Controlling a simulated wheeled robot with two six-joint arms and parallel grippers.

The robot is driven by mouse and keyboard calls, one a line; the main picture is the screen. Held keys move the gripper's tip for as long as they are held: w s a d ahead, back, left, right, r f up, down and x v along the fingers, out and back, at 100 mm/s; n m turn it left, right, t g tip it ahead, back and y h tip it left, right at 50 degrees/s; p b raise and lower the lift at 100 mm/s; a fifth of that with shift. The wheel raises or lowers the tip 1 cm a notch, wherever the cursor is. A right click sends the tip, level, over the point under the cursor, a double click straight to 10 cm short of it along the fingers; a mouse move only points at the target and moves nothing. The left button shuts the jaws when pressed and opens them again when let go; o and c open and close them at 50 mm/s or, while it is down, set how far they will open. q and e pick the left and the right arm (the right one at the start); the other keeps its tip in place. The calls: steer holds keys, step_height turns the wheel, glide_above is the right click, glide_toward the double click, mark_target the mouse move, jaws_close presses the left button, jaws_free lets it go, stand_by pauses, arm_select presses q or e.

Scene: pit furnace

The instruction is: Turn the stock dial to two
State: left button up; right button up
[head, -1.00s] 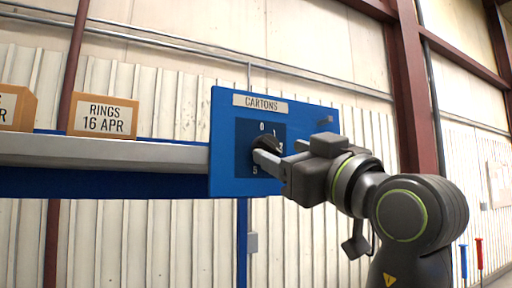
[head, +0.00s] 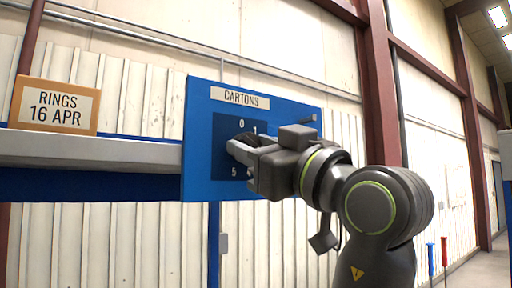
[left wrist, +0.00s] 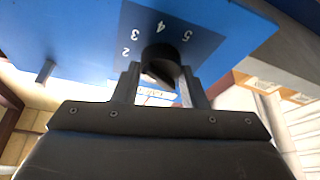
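The stock dial's dark round knob (head: 246,139) sits on a dark blue square of the blue panel (head: 200,145) under the CARTONS label (head: 240,98). In the head view 0, 1, 5 and part of 4 show around it; the gripper hides the rest. My left gripper (head: 240,150) is at the knob. In the left wrist view, the black knob (left wrist: 160,58) is between the fingertips (left wrist: 159,72) with no clear gap on either side; 2, 3, 4 and 5 show upside down. I cannot make out where the knob points. My right gripper is out of view.
A grey-edged shelf (head: 90,152) meets the panel's left side and bears a box labelled RINGS 16 APR (head: 55,106). A small peg (head: 308,119) sticks out of the panel's upper right. A dark red column (head: 380,90) stands behind my arm.

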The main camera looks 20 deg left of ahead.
arm_select(q)
steer(key=shift+c, duration=0.6)
steer(key=shift+n+g, duration=0.3)
steer(key=shift+n, duration=0.3)
steer(key=n+g, duration=0.2)
steer(key=n, duration=0.3)
steer(key=shift+r+y, duration=0.1)
steer(key=shift+y, duration=0.3)
steer(key=shift+w+n+g, duration=0.1)
steer(key=shift+n+g, duration=1.1)
steer(key=shift+n, duration=1)
steer(key=o, duration=1)
steer(key=shift+c, duration=0.2)
